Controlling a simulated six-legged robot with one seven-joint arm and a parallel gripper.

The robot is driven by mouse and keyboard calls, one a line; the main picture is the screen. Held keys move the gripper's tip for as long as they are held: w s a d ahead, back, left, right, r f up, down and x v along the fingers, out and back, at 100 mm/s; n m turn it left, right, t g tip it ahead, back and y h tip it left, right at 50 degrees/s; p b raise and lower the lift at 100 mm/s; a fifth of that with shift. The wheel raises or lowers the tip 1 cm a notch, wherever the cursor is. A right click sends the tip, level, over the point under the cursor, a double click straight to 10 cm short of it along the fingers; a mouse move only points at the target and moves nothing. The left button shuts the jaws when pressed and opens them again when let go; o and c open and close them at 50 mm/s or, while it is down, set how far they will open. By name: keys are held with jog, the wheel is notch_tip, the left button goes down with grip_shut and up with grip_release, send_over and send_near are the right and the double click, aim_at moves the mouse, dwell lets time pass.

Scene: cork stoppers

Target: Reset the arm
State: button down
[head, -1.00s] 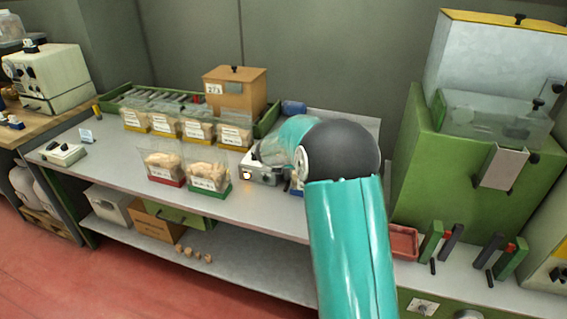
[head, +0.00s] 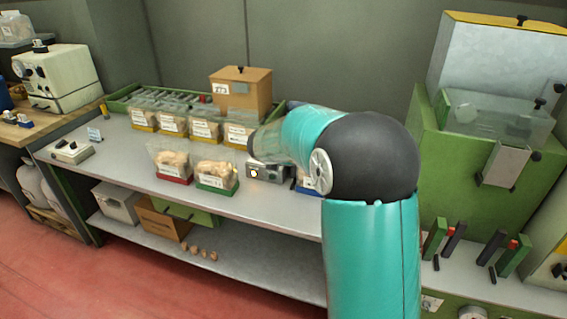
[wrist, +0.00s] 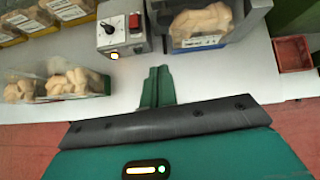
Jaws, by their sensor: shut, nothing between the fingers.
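My gripper (wrist: 157,87) shows in the wrist view as two teal fingers pressed together, with nothing between them. It is over the front part of the pale bench top (wrist: 215,75), below a grey control box (wrist: 124,28) with a knob, a red switch and a lit lamp. In the head view my teal arm with its black joint reaches over the bench. The fingers cannot be made out there.
A blue-edged bin of corks (wrist: 203,42) is ahead right; a green-edged one (wrist: 70,88) is left. A red tray (wrist: 293,55) lies at right. In the head view, a wooden box (head: 241,90) stands behind and a green machine (head: 455,170) at right.

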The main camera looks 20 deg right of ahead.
jog(key=s+a+r+n+t+y, duration=0.3)
jog(key=a+r+n+t, duration=0.3)
jog(key=r+n, duration=0.65)
jog(key=s+a+r+n+y, duration=0.4)
jog(key=s+a+n, duration=0.45)
jog(key=n, duration=0.25)
jog(key=s+a+f+n+g+y, duration=0.2)
jog(key=s+a+n+g, duration=0.15)
jog(key=s+n, duration=0.75)
jog(key=s+d+f+n+g+h, duration=0.1)
jog(key=s+d+f+n+g, duration=0.1)
jog(key=s, duration=0.5)
jog(key=s+d+f+n+g+h, duration=0.2)
jog(key=s+d+f+n, duration=0.1)
jog(key=s+n, duration=0.4)
jog(key=shift+s+d+f, duration=0.15)
jog(key=shift+s+f, duration=0.4)
jog(key=shift+s, duration=0.15)
